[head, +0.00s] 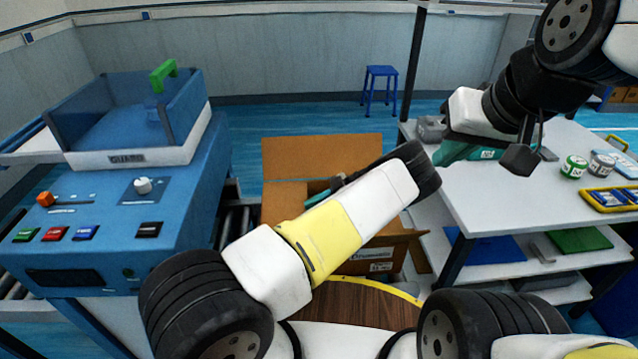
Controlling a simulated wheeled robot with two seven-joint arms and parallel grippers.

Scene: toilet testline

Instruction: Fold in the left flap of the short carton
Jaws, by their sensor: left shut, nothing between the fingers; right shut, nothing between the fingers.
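The short carton (268,208) is an open brown cardboard box in the middle of the head view, beyond my base. Its far flap (320,155) stands upright. A brown flap (398,238) sticks out at its right. My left gripper (328,191) is mostly hidden behind that arm, over the carton's opening, and looks shut and empty.
A blue machine (200,200) with buttons and a tray on top stands at the left. The white table (520,205) at the right holds cans (574,166) and a yellow-rimmed tray (612,199), with shelves below. A blue stool (380,85) stands at the back.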

